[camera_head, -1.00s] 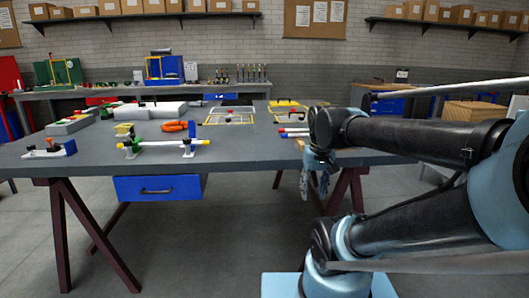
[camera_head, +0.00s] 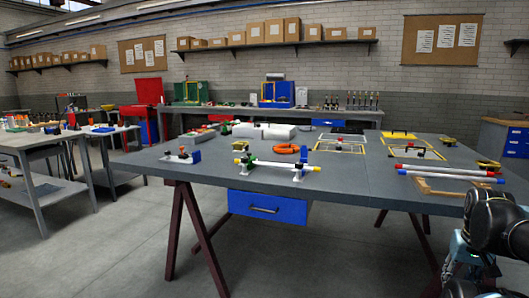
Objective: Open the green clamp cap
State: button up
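A small green clamp part (camera_head: 249,160) sits toward the left of a horizontal white tube (camera_head: 280,164) with yellow ends. White stands (camera_head: 298,173) hold the tube near the front edge of the grey table. The green part is small here, and I cannot tell whether its cap is open or shut. My gripper (camera_head: 470,278) hangs at the lower right, below the table edge and well away from the green part. Its fingers are dark and partly cut off, so their opening is unclear.
The grey table (camera_head: 345,185) has a blue drawer (camera_head: 268,206) under its front. A small fixture (camera_head: 183,156) lies left of the tube and an orange coil (camera_head: 287,149) behind it. Red and white tubes (camera_head: 445,171) lie at right. Floor in front is clear.

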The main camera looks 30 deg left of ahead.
aim_at(250, 158)
jog(key=z, duration=0.85)
jog(key=k, duration=1.1)
jog(key=u, duration=1.3)
jog(key=i, duration=0.85)
